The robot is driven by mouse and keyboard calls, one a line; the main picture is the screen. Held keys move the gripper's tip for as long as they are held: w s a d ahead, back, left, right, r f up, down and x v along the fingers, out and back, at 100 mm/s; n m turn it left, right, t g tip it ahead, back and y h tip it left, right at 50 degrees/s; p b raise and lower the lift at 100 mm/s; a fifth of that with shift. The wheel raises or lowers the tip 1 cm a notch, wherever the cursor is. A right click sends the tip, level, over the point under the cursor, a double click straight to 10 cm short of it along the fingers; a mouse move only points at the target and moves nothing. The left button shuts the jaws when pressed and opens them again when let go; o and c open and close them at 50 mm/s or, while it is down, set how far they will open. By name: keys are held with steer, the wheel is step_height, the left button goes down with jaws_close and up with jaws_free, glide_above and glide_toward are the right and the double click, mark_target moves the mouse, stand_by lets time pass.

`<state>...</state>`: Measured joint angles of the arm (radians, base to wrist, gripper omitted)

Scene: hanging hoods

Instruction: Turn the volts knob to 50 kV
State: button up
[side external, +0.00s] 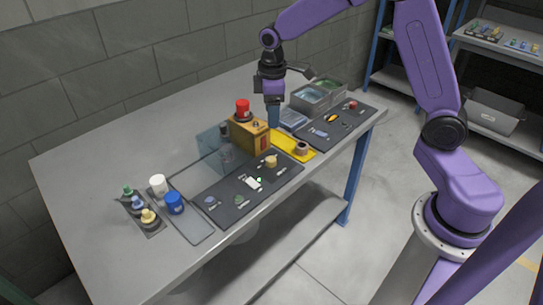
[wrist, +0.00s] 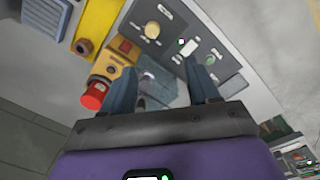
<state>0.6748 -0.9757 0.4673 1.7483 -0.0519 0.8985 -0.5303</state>
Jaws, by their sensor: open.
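A dark control panel (side external: 228,192) lies near the front edge of the table. It carries a cream knob (side external: 271,161), a white display (side external: 252,182), a green button (side external: 238,200) and a grey knob (side external: 209,201). The labels are too small to read, so I cannot tell which knob is volts. In the wrist view the cream knob (wrist: 152,30) and the display (wrist: 188,46) lie beyond my fingertips. My gripper (side external: 273,122) points down, apart from the panel, beside the yellow box. Its two fingers are apart and empty in the wrist view (wrist: 160,70).
The yellow box (side external: 249,134) with a red cap (side external: 242,108) stands close to my gripper, next to a clear box (side external: 214,145). A yellow plate (side external: 291,143), grey bins (side external: 318,95) and another dark panel (side external: 335,126) lie right.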

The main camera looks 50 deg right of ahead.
mark_target(271, 160)
steer(key=f, duration=0.6)
steer(key=w+d+f, duration=0.1)
steer(key=f, duration=0.5)
steer(key=w+f, duration=0.1)
steer(key=f, duration=0.5)
steer(key=shift+d, duration=0.35)
steer(key=c, duration=1)
steer(key=shift+c, duration=0.2)
steer(key=shift+m, duration=0.3)
steer(key=m, duration=0.5)
steer(key=shift+m, duration=0.3)
steer(key=m, duration=0.5)
steer(key=shift+m+g, duration=0.3)
